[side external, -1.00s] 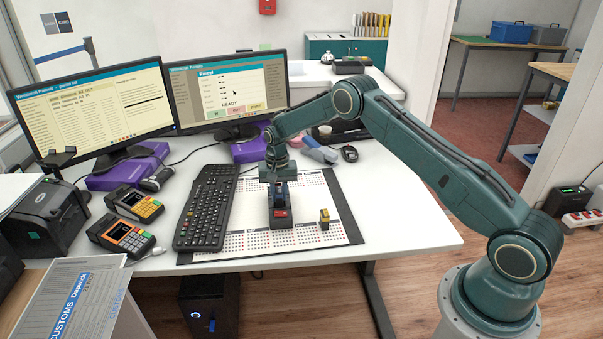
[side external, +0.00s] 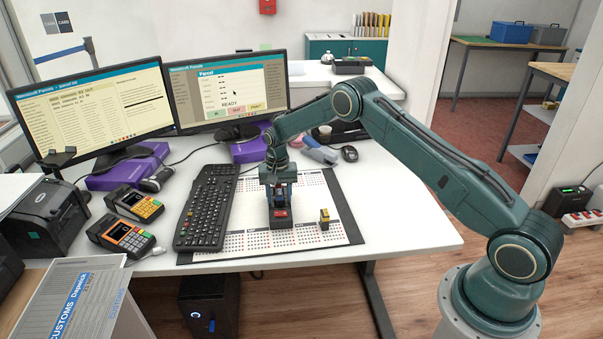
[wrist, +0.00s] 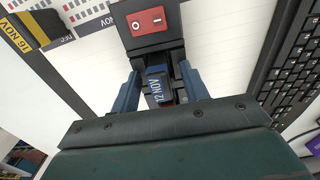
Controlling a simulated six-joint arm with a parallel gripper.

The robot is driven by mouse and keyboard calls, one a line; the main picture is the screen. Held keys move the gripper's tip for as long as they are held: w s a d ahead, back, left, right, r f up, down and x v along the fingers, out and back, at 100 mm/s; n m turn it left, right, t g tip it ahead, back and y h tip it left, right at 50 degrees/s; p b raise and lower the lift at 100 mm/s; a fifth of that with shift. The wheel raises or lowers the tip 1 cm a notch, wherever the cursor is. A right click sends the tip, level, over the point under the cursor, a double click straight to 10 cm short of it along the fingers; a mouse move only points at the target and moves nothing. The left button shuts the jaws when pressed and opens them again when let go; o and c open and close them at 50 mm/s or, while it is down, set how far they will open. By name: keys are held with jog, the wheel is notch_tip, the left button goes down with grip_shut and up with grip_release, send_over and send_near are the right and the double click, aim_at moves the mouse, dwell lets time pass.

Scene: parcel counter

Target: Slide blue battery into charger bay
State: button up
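The charger (side external: 281,219) is a dark block with a red rocker switch, on the desk mat; its switch end shows in the wrist view (wrist: 147,22). The blue battery (wrist: 158,86), labelled "12 NOV", sits upright at the charger's bay, behind the switch; how deep it is in the bay is hidden. My gripper (side external: 279,197) is right over the charger, pointing down. In the wrist view its two blue fingers (wrist: 160,92) stand either side of the battery, with narrow gaps to it, so it looks open.
A yellow-and-black battery (side external: 324,219) stands on the mat right of the charger. A keyboard (side external: 207,207) lies close to the left. The calendar mat (side external: 240,243) is clear in front. Card terminals (side external: 128,238) and monitors (side external: 228,92) are farther off.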

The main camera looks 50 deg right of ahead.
notch_tip(320, 180, up, 14)
dwell(0.9)
dwell(0.5)
